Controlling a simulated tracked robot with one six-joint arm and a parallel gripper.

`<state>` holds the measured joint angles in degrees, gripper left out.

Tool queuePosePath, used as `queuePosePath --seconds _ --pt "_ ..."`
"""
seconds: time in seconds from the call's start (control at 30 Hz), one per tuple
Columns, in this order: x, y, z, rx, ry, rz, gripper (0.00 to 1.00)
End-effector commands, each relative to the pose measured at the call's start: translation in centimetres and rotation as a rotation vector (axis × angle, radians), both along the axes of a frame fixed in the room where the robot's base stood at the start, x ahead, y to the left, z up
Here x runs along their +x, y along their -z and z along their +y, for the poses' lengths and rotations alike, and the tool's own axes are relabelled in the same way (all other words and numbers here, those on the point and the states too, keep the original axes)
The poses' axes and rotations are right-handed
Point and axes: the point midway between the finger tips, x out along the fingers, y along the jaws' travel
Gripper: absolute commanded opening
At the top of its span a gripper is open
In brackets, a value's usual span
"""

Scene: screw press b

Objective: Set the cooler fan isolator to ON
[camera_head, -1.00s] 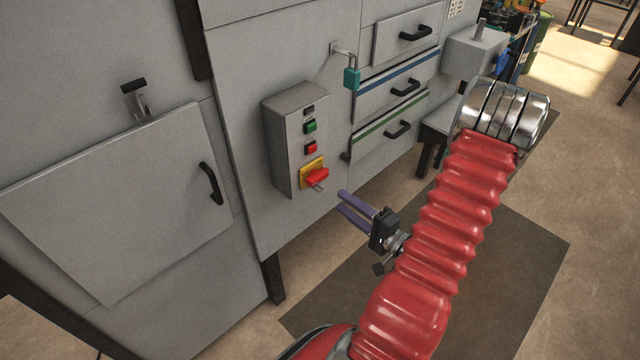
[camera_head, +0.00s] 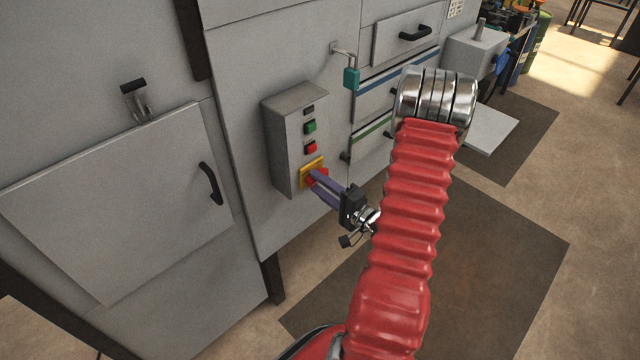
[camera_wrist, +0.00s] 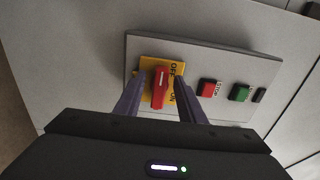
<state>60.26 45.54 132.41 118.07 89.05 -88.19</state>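The cooler fan isolator is a red rotary handle (camera_wrist: 160,90) on a yellow plate (camera_wrist: 148,66) at the bottom of the grey control box (camera_head: 283,150). In the wrist view the plate reads OFF near its upper right and ON lower down. A white mark on the handle lies toward its upper, OFF-side end. My gripper (camera_wrist: 159,88) has its two purple fingers on either side of the handle. The fingers are apart, with narrow gaps to the handle visible. In the head view my gripper (camera_head: 314,182) reaches the isolator and partly hides it.
A red STOP button (camera_wrist: 208,88) and a green button (camera_wrist: 240,93) sit beside the isolator on the box. A teal padlock (camera_head: 351,78) hangs above right of the box. A door with a black handle (camera_head: 210,184) is at left.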

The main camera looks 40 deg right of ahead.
Motion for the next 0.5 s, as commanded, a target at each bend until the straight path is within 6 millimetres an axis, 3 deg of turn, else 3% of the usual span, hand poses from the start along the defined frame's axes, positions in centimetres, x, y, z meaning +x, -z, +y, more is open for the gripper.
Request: queuePosePath --seconds 0.33,0.5 --pt "0.36 0.01 0.01 0.0 0.0 0.0 0.36" --pt "0.35 0.01 0.02 0.0 0.0 0.0 0.25"
